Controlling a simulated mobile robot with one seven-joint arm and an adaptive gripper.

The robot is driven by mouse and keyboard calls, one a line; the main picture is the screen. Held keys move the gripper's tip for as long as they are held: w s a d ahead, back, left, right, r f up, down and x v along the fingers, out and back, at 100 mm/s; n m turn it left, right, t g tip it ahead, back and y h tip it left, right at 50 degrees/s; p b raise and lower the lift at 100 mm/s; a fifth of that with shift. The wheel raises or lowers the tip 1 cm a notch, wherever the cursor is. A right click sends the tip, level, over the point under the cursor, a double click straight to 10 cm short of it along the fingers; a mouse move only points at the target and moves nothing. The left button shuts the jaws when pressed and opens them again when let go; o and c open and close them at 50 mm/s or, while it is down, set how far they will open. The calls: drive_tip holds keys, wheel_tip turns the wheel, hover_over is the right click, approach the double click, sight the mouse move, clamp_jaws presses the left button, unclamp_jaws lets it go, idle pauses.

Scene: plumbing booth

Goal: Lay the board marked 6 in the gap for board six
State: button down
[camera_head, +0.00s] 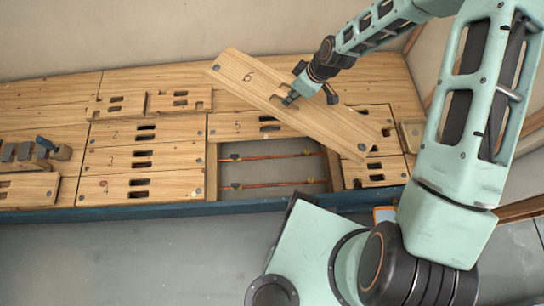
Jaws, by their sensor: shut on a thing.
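The board marked 6 (245,80) is a long pale wooden plank with slots. It is held tilted in the picture, running from upper left to lower right, above the wooden platform. My gripper (290,98) is shut on it at its slots near the middle. The open gap (270,172) in the platform lies below and left of the board's lower end. Two copper pipes (272,184) run across inside the gap. The board marked 5 (232,126) lies just behind the gap, its right part hidden by the held board.
Boards marked 2, 3 and 4 (105,188) lie left of the gap. Short slotted boards (182,100) lie behind them. Small tools or fittings (45,145) rest at far left. Another slotted board (362,178) lies right of the gap. A blue edge (180,210) borders the platform's front.

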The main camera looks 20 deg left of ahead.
drive_tip(key=s+a+f+n+g+b, duration=0.1)
drive_tip(key=s+a+f+n+b, duration=0.45)
drive_tip(key=f, duration=0.65)
drive_tip(key=s+a+f+n+g+b, duration=0.2)
drive_tip(key=s+a+f+b, duration=0.35)
drive_tip(key=f, duration=0.75)
drive_tip(key=w+d+f+b, duration=0.2)
drive_tip(key=w+f, duration=0.3)
drive_tip(key=f, duration=0.1)
drive_tip(key=w+d+f+b, duration=0.2)
drive_tip(key=w+d+f, duration=0.1)
drive_tip(key=f, duration=0.4)
drive_tip(key=shift+w+d+h, duration=0.3)
drive_tip(key=shift+w, duration=0.6)
drive_tip(key=shift+f+b, duration=0.65)
drive_tip(key=shift+b, duration=0.3)
drive_tip(key=c, duration=2.3)
unclamp_jaws()
drive_tip(key=shift+s, duration=0.1)
drive_tip(key=o, duration=0.5)
drive_tip(key=shift+c, duration=0.2)
